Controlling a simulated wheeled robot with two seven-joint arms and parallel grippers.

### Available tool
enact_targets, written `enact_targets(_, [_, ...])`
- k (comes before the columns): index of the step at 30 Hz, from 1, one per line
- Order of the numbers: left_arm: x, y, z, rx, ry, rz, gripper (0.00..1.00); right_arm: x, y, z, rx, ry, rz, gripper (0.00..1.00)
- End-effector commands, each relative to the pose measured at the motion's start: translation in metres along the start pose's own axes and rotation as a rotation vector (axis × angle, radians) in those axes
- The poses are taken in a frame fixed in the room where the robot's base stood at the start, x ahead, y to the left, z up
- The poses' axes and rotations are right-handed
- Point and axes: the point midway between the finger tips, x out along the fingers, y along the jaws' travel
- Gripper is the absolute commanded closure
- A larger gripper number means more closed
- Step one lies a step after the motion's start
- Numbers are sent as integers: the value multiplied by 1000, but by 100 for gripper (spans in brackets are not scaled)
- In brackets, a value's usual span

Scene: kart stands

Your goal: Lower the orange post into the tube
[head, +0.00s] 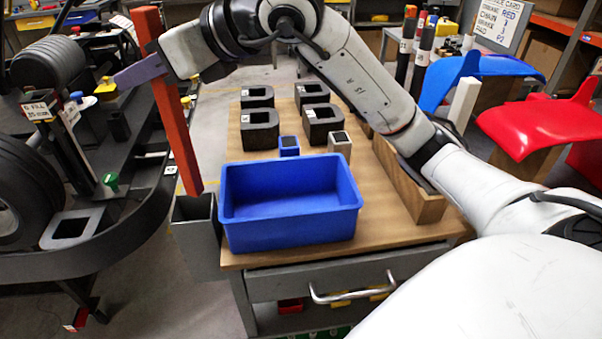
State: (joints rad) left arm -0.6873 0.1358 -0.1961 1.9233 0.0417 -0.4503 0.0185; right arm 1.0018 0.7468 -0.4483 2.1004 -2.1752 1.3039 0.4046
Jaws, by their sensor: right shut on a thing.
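The orange post (173,110) is long and square in section, and stands nearly upright, leaning a little, at the left of the head view. My right gripper (146,69) is shut on its upper part, and a purple-grey finger shows across the post. The grey square tube (196,245) is upright at the table's left front corner, with its mouth open upwards. The post's lower end shows at the far edge of the tube's mouth. I cannot tell whether it is just above the rim or slightly inside. My left gripper is not in view.
A blue bin (290,222) stands on the wooden table right beside the tube. Black blocks (260,130) and small square sockets (340,142) stand behind it. A dark kart frame (130,215) with tyres is close on the left. A wooden box (410,190) lies under my right arm.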

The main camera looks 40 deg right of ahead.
Motion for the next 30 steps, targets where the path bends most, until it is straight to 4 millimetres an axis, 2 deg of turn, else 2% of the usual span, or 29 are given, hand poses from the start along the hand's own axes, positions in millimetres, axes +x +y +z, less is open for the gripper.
enact_targets(7, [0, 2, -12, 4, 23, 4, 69, 0, 0, 0, -1, -4, 0, 100])
enact_targets(14, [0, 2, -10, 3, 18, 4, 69, 2, 0, 1, 0, -4, 1, 100])
enact_targets(30, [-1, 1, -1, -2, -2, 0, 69, 18, 1, 7, 0, -4, 1, 100])
